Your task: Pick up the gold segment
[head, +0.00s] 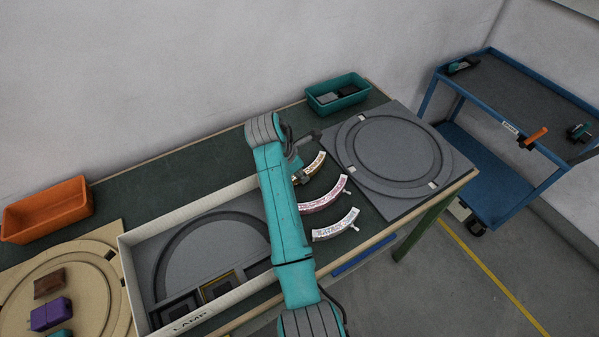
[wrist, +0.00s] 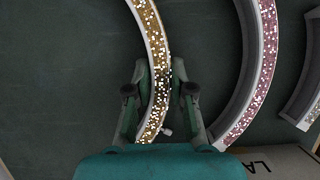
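The gold segment (wrist: 158,55) is a curved, glittery gold strip with a pale edge. In the wrist view it runs from the top down between my fingers. In the head view the gold segment (head: 316,163) lies on the dark green bench top, partly hidden by my arm. My gripper (wrist: 162,88) has one finger on each side of the strip, close to its edges. I cannot tell whether the fingers touch it. In the head view the fingers are mostly hidden behind my arm.
A pink segment (head: 325,197) and a silver-white segment (head: 337,226) lie beside the gold one. A grey round-grooved board (head: 430,185) is to the right. A lamp tray (head: 190,215) is at left. A teal bin (head: 338,101) and an orange bin (head: 47,215) stand at the back.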

